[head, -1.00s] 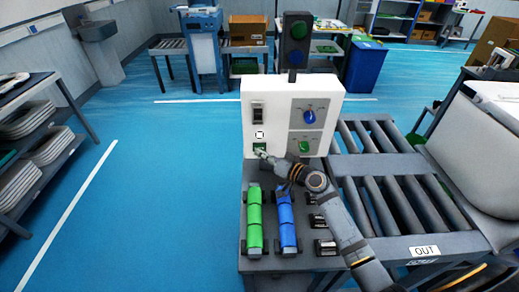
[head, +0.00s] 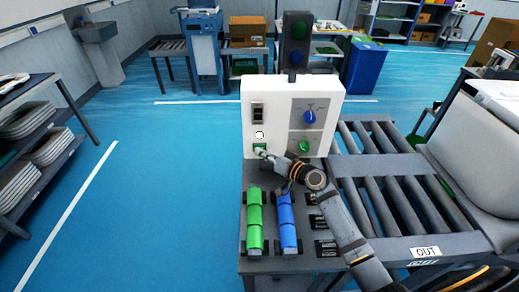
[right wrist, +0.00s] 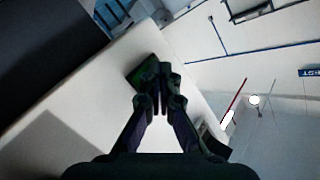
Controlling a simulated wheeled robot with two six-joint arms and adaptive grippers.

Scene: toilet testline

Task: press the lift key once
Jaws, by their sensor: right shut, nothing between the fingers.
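A white control panel (head: 290,115) stands upright on a grey bench. A small green key (head: 257,147) sits low on its left side; no label on it is readable, so I cannot tell for sure that it is the lift key. My right gripper (head: 263,153) is shut and empty, with its tips at this key. In the right wrist view the closed fingertips (right wrist: 162,72) overlap the dark green key (right wrist: 143,72) and appear at or very near its face. The tips partly hide it, and I cannot tell whether it is pushed in. My left gripper is out of view.
The panel also has a dark rocker switch (head: 258,113), a small white round mark (head: 259,134), a blue knob (head: 309,117) and a green knob (head: 304,146). A green roll (head: 254,220) and a blue roll (head: 287,220) lie below. A roller conveyor (head: 390,180) is at right.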

